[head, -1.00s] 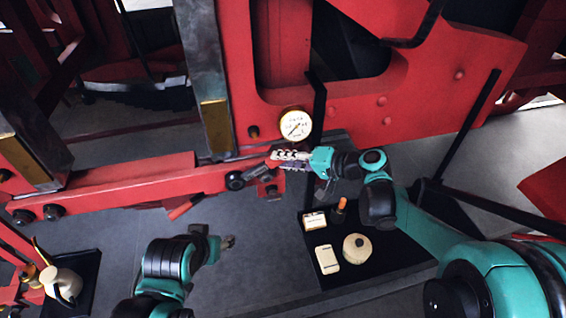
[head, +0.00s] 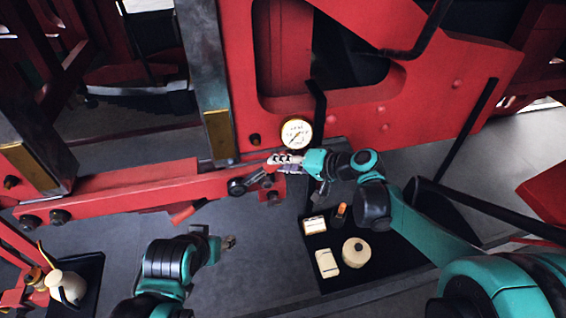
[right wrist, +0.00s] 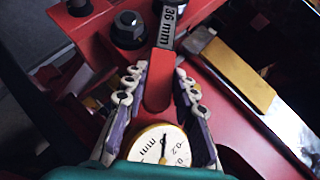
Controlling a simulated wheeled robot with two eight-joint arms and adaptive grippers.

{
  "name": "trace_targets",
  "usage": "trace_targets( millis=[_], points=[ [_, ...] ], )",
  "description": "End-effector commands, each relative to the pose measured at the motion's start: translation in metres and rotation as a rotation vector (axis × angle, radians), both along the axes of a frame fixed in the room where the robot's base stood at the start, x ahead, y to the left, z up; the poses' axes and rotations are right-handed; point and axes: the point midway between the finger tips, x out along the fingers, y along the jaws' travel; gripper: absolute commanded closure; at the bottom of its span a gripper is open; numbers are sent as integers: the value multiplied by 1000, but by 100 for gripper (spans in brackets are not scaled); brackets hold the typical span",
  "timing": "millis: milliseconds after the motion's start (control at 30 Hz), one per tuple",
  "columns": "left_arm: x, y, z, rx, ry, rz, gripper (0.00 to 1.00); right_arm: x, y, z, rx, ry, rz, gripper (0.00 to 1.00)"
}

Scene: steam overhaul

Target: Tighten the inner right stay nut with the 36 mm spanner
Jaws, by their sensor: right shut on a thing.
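The 36 mm spanner shows in the right wrist view with its red grip (right wrist: 158,90) between my fingers and its "36 mm" steel shank (right wrist: 168,22) running out of the top edge. Its jaw end is out of that frame. My right gripper (head: 279,160) is shut on the red grip, below the gauge in the head view. A dark nut (head: 237,187) sits at the beam's right end, left of my right gripper; I cannot tell whether the spanner is seated on it. A dark hex nut (right wrist: 128,28) stands left of the shank in the right wrist view. My left gripper (head: 229,242) is low and apart; its opening is unclear.
A white dial gauge (head: 296,132) is close above my right gripper. The red beam (head: 130,187) and brass-faced grey upright (head: 219,135) stand left. A black tray (head: 385,272) with a canister (head: 356,252) and small boxes lies below right. A cream can (head: 66,287) stands lower left.

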Motion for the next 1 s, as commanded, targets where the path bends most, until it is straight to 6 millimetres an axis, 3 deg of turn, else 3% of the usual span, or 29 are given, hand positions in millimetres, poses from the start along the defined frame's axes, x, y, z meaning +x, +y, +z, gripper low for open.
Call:
trace_targets(
  millis=[233, 1000],
  points=[
    [0, 0, 0, 0, 0, 0, 48, -3, -1, 1, 3, 0, -2, 100],
    [0, 0, 6, 0, 0, 0, 48, -46, -14, 1, 3, 1, -2, 100]
  ],
)
